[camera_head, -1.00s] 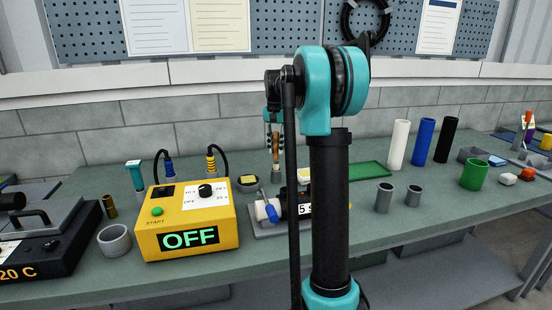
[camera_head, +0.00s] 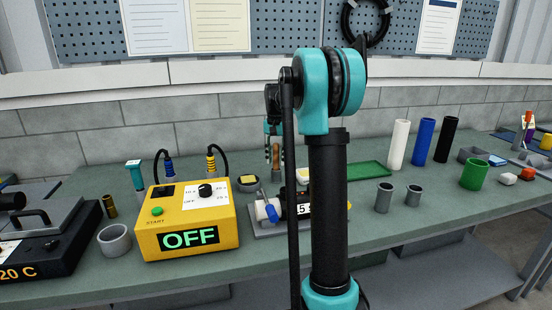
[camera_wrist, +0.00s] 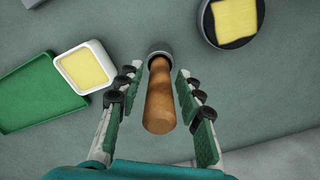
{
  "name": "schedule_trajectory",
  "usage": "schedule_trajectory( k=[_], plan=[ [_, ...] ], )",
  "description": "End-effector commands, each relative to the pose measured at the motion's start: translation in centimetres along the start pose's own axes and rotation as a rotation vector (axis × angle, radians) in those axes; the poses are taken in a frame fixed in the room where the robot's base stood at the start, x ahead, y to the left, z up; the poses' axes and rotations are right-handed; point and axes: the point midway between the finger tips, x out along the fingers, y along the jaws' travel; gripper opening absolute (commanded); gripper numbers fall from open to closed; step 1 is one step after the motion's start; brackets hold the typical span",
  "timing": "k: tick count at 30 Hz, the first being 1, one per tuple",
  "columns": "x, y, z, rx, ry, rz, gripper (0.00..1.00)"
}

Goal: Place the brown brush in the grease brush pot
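The brown brush (camera_wrist: 161,95) shows its wooden handle pointing up toward the wrist camera. Its far end meets a small grey round pot (camera_wrist: 159,48), and its bristles are hidden. It looks upright in the pot. In the head view the brush (camera_head: 275,155) is a small brown shape behind the yellow box, partly hidden by my arm. My gripper (camera_wrist: 160,88) is open around the handle, with one finger on each side and a visible gap to each. In the head view my gripper (camera_head: 274,147) is small and partly covered.
A white dish with a yellow pad (camera_wrist: 101,85) and a green tray (camera_wrist: 35,98) lie left in the wrist view. A dark round tin with a yellow pad (camera_wrist: 207,30) is at upper right. The yellow OFF box (camera_head: 187,220) and a clamped motor-like fixture (camera_head: 268,212) stand nearby.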

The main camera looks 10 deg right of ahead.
Motion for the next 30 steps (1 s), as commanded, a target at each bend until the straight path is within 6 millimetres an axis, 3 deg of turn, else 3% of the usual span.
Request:
schedule_trajectory(
  k=[8, 13, 24, 30],
  plan=[
    [0.0, 0.0, 0.0, 0.0, 0.0, 0.0, 0.41],
    [-1.2, 0.0, 0.0, 0.0, 0.0, 0.0, 0.41],
    [-8.3, 0.0, 0.0, 0.0, 0.0, 0.0, 0.41],
    [-11.2, 0.0, 0.0, 0.0, 0.0, 0.0, 0.41]
  ],
)
